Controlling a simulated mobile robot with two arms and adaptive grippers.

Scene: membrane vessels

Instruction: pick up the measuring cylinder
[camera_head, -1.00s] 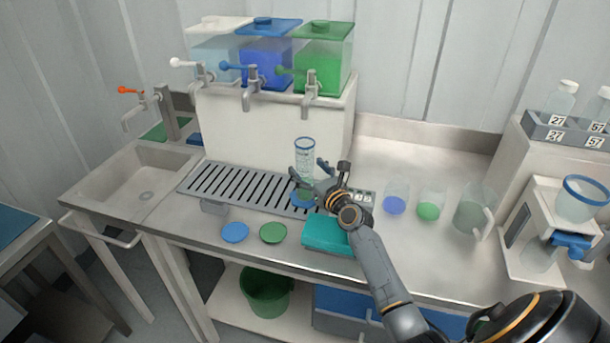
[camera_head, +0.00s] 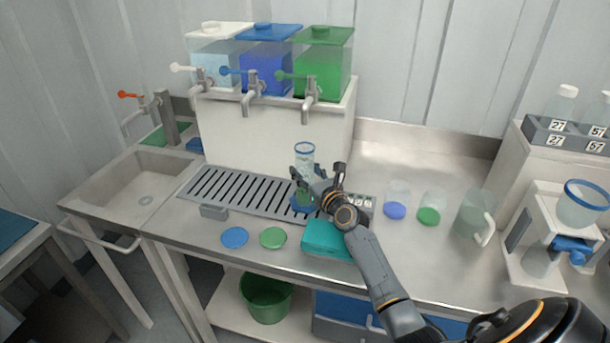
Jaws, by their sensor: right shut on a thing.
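The measuring cylinder (camera_head: 305,156) is a clear upright tube with a blue rim and markings. It stands near the right end of the slotted drain grate, with a blue base showing low beside my gripper. My right gripper (camera_head: 308,183) is shut on the cylinder's lower part, with its fingers around it. The gripper hides part of the cylinder's lower body, and I cannot tell whether its base touches the surface. My left gripper is not in view.
A teal box (camera_head: 326,238) lies under my right wrist. Blue (camera_head: 234,237) and green (camera_head: 273,238) discs lie left of it. Clear vessels (camera_head: 397,199) and a jug (camera_head: 474,216) stand to the right. Taps (camera_head: 309,93) from colored tanks overhang the drain grate (camera_head: 230,190).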

